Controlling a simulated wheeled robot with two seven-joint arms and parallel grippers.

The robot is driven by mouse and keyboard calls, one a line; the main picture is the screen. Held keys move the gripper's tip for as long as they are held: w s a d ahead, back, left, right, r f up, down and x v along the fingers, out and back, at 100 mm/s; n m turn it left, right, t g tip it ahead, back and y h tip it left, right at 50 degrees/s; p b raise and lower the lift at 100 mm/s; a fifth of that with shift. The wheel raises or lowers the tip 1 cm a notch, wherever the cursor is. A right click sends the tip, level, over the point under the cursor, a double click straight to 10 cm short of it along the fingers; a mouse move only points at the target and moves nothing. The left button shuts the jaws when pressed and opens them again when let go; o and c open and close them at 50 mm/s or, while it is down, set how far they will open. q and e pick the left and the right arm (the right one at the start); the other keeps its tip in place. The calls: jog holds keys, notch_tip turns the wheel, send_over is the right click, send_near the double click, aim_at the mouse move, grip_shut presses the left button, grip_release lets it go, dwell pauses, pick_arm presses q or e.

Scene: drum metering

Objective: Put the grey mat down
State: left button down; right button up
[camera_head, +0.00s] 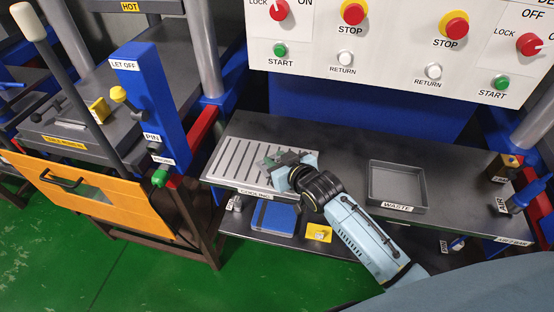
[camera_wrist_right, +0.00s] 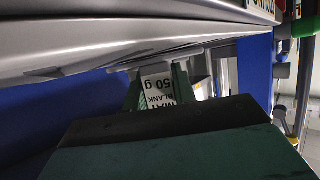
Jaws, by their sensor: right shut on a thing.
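My right gripper (camera_head: 284,160) reaches over the right part of the slatted cooling rack (camera_head: 240,163), low and close to the slats. The rest of the mat is mostly hidden by the fingers and wrist. I cannot tell whether the mat touches the rack. My left gripper is not in view.
A grey waste tray (camera_head: 397,185) stands empty on the dark bench right of my right arm. A control panel (camera_head: 400,45) rises behind. An orange guard (camera_head: 95,197) is at left. A blue book-like thing (camera_head: 273,217) and yellow item (camera_head: 318,233) lie on the lower shelf.

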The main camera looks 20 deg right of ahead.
jog(key=shift+f, duration=0.15)
jog(key=o, duration=1)
jog(key=shift+s+r, duration=0.2)
jog(key=shift+r, duration=0.05)
jog(key=p+v, duration=0.2)
jog(key=v, duration=0.8)
jog(key=shift+s+d+r, duration=0.1)
jog(key=shift+s+r, duration=0.05)
jog(key=shift+s, duration=0.1)
jog(key=shift+s+d+r, duration=0.1)
jog(key=shift+s+r, duration=0.15)
jog(key=shift+s, duration=0.2)
